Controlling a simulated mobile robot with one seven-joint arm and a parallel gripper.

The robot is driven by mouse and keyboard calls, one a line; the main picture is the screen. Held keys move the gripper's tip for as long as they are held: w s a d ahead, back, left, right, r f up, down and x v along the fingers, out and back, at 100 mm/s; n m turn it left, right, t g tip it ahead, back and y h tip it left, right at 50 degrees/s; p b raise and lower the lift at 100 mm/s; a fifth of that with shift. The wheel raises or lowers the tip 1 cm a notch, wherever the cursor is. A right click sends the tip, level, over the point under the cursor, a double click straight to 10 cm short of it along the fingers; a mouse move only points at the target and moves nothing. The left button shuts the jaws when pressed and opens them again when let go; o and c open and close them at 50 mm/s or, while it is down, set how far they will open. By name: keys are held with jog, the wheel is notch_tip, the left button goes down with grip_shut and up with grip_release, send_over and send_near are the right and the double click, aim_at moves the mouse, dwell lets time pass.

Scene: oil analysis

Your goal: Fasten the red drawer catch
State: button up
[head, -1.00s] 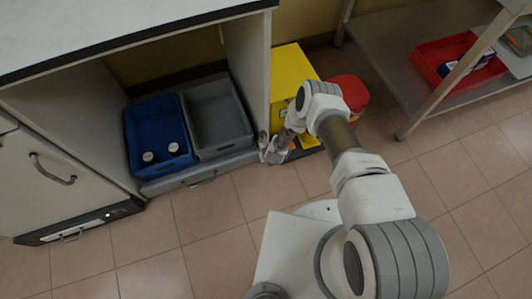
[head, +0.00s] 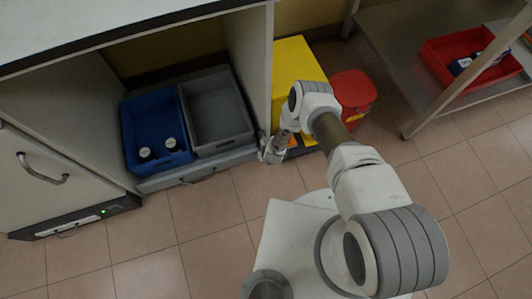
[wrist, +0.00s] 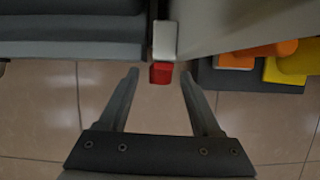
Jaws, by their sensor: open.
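The red drawer catch (wrist: 161,73) shows in the wrist view, just below a pale metal plate (wrist: 165,40) at the edge of the cabinet's side panel. My gripper (wrist: 160,80) is open, with one finger on each side of the catch, and the catch sits between the fingertips with gaps on both sides. In the head view my gripper (head: 272,152) is at the front right corner of the drawer (head: 200,170), by the panel's lower end. The catch is hidden there behind my gripper. The drawer holds a blue bin (head: 128,130) and a grey bin (head: 248,120).
Two dark bottles with white caps stand in the blue bin. A yellow box (head: 298,62) and a red bin (head: 354,88) stand right of the panel. A metal shelf with a red tray (head: 436,83) is at the right. The tiled floor in front is clear.

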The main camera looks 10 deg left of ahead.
grip_shut()
jog(key=shift+a+h, duration=0.15)
jog(key=shift+h, duration=0.15)
jog(key=shift+s+a+n+t+h, duration=0.1)
jog(key=shift+n+t+h, duration=0.2)
jog(key=shift+t+h, duration=0.2)
jog(key=shift+s+a+f+n+t+h, duration=0.1)
jog(key=shift+n+t+h, duration=0.05)
jog(key=shift+t+h, duration=0.45)
jog(key=shift+a+n+t+h, duration=0.15)
jog(key=shift+t+h, duration=0.25)
jog(key=shift+h, duration=0.4)
